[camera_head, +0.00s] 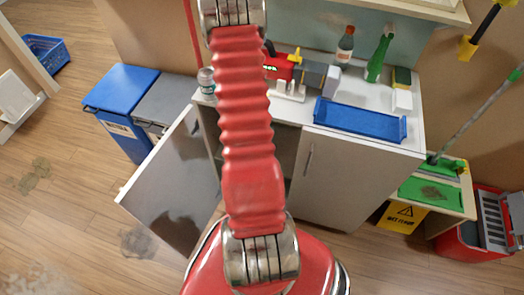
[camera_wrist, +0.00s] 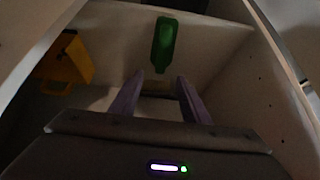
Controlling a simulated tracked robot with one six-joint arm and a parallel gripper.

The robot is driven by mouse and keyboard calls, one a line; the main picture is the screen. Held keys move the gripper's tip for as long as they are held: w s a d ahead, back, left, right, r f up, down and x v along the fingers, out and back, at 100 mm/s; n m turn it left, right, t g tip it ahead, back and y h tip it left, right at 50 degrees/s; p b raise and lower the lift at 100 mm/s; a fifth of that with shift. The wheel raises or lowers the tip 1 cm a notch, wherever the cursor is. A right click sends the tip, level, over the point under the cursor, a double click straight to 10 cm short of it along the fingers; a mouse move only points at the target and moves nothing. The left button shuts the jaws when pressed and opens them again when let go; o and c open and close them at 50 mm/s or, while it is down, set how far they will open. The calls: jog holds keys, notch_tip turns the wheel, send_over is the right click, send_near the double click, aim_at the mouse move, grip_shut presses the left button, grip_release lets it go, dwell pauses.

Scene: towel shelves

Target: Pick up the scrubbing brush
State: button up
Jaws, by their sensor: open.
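My gripper (camera_wrist: 160,76) is open, with its two purple fingers apart inside a dim white cabinet. A green, bottle-like thing (camera_wrist: 165,45) stands out just beyond the fingertips in the wrist view, apart from them. A small dull yellowish patch (camera_wrist: 158,88) shows between the fingers; I cannot tell what it is. A yellow thing (camera_wrist: 68,62) with a handle-like opening is at the left. I cannot make out for sure which of these is the scrubbing brush. My gripper does not show in the camera_head view, where my red arm hides part of the cabinet.
The cabinet's left door (camera_head: 172,185) hangs open; its right door (camera_head: 331,178) looks shut. Cabinet walls flank my gripper closely.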

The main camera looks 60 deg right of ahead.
jog(key=shift+x, duration=2.75)
jog(key=shift+a+x, duration=0.25)
jog(key=shift+x, duration=2.35)
jog(key=shift+w+f, duration=0.1)
jog(key=shift+f, duration=0.05)
jog(key=shift+c, duration=0.3)
grip_shut()
